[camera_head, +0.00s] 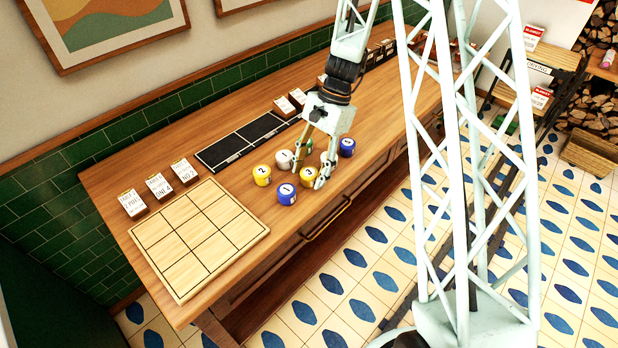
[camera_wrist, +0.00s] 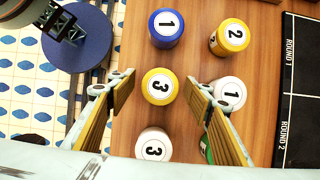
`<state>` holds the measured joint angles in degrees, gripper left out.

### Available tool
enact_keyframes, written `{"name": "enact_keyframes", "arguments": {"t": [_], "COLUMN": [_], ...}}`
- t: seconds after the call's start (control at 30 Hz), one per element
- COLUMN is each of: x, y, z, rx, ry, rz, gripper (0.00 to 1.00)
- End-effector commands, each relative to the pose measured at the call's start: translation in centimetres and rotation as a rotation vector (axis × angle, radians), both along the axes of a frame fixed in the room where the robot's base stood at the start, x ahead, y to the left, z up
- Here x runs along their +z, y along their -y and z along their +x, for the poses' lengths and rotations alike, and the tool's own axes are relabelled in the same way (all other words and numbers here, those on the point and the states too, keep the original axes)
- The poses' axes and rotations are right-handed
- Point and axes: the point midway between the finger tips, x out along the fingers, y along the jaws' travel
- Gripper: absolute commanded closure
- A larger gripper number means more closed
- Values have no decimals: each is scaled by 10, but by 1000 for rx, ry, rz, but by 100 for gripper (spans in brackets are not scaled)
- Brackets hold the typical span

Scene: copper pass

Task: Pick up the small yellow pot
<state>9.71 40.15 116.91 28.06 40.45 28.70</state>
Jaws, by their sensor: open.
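A yellow pot marked 3 (camera_head: 308,174) stands upright on the wooden counter. It also shows in the wrist view (camera_wrist: 159,86), between the two fingers of my gripper (camera_wrist: 160,84), with a gap on each side. My gripper (camera_head: 312,168) is open, pointing down over the pots, and holds nothing. A second yellow pot marked 2 (camera_head: 262,175) stands to the left; in the wrist view (camera_wrist: 229,37) it is at the upper right, outside the fingers. The two yellow pots look close in size, and I cannot tell which is smaller.
Close around stand a blue pot marked 1 (camera_wrist: 166,27), a white pot marked 1 (camera_wrist: 229,94) beside the right finger, and a white pot marked 3 (camera_wrist: 153,145). A green pot is mostly hidden. Another blue pot (camera_head: 347,147) stands farther right. A wooden grid board (camera_head: 200,238) lies left.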

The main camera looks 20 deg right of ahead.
Motion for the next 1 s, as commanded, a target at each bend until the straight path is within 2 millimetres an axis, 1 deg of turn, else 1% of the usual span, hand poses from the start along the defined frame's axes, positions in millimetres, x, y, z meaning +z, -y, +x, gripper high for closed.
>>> {"name": "enact_keyframes", "arguments": {"t": [0.43, 0.47, 0.7, 0.77, 1.0], "x": [0, 0, 0, 0, 0], "y": [0, 0, 0, 0, 0], "z": [0, 0, 0, 0, 0], "rx": [0, 0, 0, 0, 0], "ry": [0, 0, 0, 0, 0], "rz": [0, 0, 0, 0, 0], "gripper": [53, 55, 77, 82, 82]}}
